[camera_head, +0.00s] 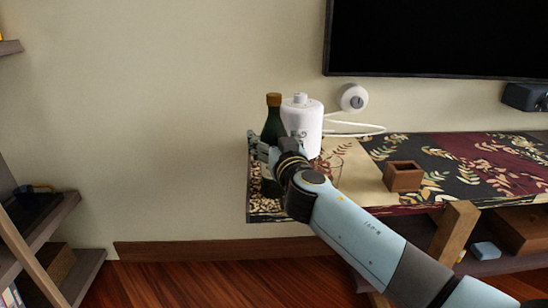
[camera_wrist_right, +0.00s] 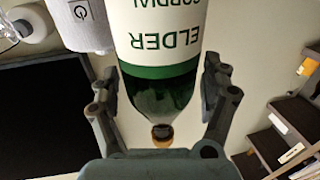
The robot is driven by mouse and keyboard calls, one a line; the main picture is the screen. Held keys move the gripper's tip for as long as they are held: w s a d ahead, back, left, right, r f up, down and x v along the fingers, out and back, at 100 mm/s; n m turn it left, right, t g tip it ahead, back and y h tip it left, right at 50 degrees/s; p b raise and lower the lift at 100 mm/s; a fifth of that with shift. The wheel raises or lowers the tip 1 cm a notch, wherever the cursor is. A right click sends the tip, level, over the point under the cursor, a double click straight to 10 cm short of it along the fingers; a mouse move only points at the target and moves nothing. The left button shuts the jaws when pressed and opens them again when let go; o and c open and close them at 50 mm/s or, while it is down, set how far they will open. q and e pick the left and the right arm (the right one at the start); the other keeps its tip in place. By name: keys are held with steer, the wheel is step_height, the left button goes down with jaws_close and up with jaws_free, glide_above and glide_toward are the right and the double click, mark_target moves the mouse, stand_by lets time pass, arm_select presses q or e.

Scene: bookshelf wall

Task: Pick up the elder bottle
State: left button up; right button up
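The elder bottle (camera_head: 273,121) is dark green with a brown cap and stands upright at the left end of the patterned shelf top. In the right wrist view the bottle (camera_wrist_right: 163,92) appears upside down, its white label reading "ELDER CORDIAL". My right gripper (camera_head: 262,143) is at the bottle, with one finger on each side of it. In the right wrist view the fingers (camera_wrist_right: 161,88) lie close along both sides of the glass; whether they press on it I cannot tell. My left gripper is not in view.
A white canister (camera_head: 302,122) stands close to the right of the bottle. A brown open box (camera_head: 403,176) sits farther right on the patterned top (camera_head: 455,158). A clear glass (camera_head: 331,170) is behind my right arm. A dark screen (camera_head: 440,38) hangs above.

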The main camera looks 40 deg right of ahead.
steer(key=c, duration=1.4)
steer(key=shift+r, duration=0.1)
steer(key=shift+c, duration=0.5)
